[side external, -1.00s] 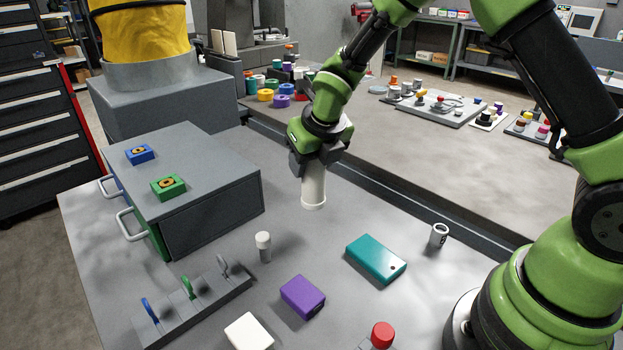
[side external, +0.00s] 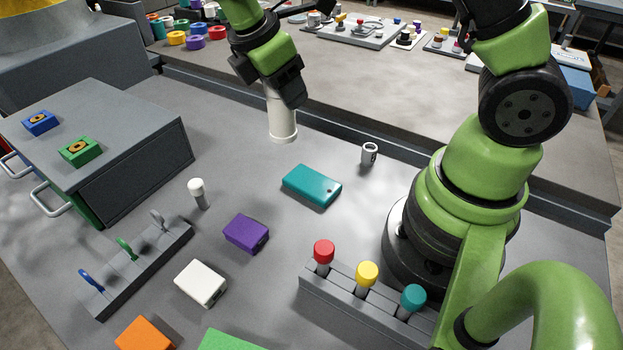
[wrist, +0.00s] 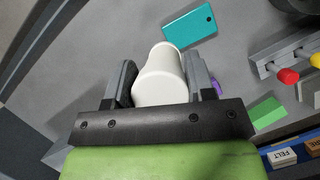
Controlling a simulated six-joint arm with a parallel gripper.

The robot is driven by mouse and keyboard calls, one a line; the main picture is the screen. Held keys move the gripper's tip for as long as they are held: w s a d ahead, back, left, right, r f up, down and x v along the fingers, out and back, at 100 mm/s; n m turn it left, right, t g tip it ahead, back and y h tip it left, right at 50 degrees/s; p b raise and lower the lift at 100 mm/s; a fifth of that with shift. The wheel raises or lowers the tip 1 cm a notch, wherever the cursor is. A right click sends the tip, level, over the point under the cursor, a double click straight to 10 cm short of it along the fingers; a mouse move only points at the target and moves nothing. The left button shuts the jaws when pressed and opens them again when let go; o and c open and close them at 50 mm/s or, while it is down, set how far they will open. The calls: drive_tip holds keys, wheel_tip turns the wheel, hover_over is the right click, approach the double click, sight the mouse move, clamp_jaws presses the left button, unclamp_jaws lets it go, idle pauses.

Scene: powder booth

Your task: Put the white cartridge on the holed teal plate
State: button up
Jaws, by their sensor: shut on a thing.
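The white cartridge (side external: 281,118) is a white cylinder with a wider lower rim. My gripper (side external: 278,85) is shut on its upper part and holds it nearly upright above the table. In the wrist view the cartridge (wrist: 162,75) sits between the two fingers of my gripper (wrist: 165,85). The teal plate (side external: 312,186) lies flat on the table, to the right of and nearer the camera than the cartridge, with a small dark hole at one end. It also shows in the wrist view (wrist: 189,27), apart from the cartridge.
A small grey-white cup (side external: 369,154) stands right of the teal plate. Purple (side external: 246,233) and white (side external: 201,283) blocks lie nearer the camera. A rack (side external: 345,303) with red, yellow and teal caps is at front right. A small white-capped vial (side external: 198,193) stands left. A grey drawer cabinet (side external: 130,170) is far left.

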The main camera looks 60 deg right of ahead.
drive_tip(key=s+r+m+g+y, duration=0.2)
drive_tip(key=s+m+g+y, duration=0.3)
drive_tip(key=m, duration=0.8)
drive_tip(key=shift+s+a+f+t+h, duration=0.15)
drive_tip(key=shift+f+t, duration=0.25)
drive_tip(key=shift+f, duration=1.3)
drive_tip(key=shift+s+f+t+h, duration=0.15)
drive_tip(key=shift+f+t, duration=0.25)
drive_tip(key=shift+f, duration=1.25)
drive_tip(key=shift+s+a+f+t+h, duration=0.15)
drive_tip(key=shift+f+t, duration=0.25)
drive_tip(key=shift+f, duration=1.3)
drive_tip(key=shift+d+f, duration=0.1)
drive_tip(key=o, duration=1)
drive_tip(key=shift+c, duration=0.2)
